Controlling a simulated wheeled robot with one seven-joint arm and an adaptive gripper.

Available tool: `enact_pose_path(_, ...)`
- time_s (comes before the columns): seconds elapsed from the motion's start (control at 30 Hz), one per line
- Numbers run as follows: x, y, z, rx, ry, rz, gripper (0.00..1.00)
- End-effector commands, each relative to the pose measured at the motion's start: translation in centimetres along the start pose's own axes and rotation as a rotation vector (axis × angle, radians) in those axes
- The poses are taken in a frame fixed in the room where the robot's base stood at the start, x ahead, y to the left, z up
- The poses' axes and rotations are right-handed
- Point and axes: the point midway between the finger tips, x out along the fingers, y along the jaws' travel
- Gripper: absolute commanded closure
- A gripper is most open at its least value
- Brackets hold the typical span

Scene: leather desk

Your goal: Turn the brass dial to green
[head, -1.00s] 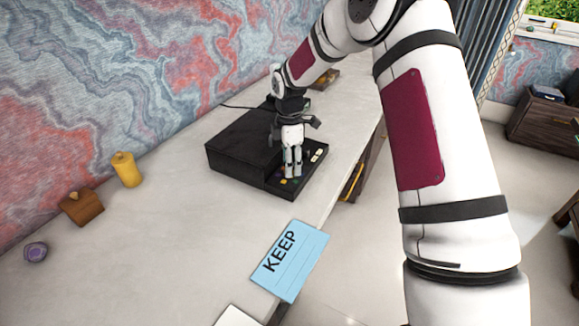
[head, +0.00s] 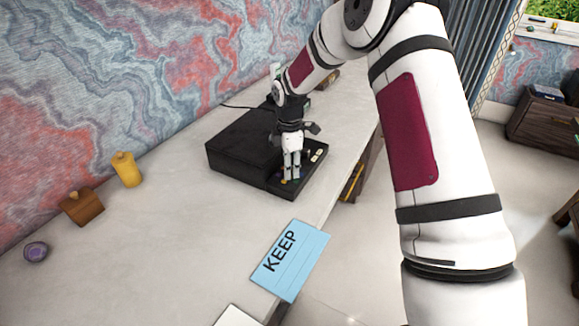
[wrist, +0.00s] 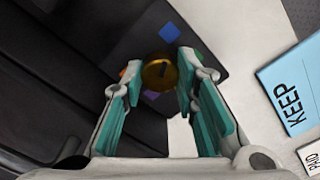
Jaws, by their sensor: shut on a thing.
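The round brass dial (wrist: 160,73) sits on the dark panel of a black box (head: 235,142) on the desk. In the wrist view it lies between the tips of my gripper (head: 291,179), which is shut on it. A dark mark shows on the dial's top, but I cannot tell which way it points. Around the dial are a blue patch (wrist: 169,32), an orange-red patch (wrist: 124,71) partly behind a finger, and a purple patch (wrist: 151,95). In the head view my fingers hide the dial.
A blue KEEP card (head: 289,260) lies at the desk's front edge. A yellow canister (head: 127,170), a brown wooden block (head: 82,207) and a purple round object (head: 36,252) stand to the left. The pale desktop (head: 170,240) between them and the card is clear.

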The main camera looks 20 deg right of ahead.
Motion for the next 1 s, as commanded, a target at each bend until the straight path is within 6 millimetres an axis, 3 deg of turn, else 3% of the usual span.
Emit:
enact_pose_path(0.37,0.09,0.02,0.00,0.183,0.000,0.000,1.00)
enact_pose_path(1.0,0.04,0.04,0.04,0.765,-0.001,0.001,1.00)
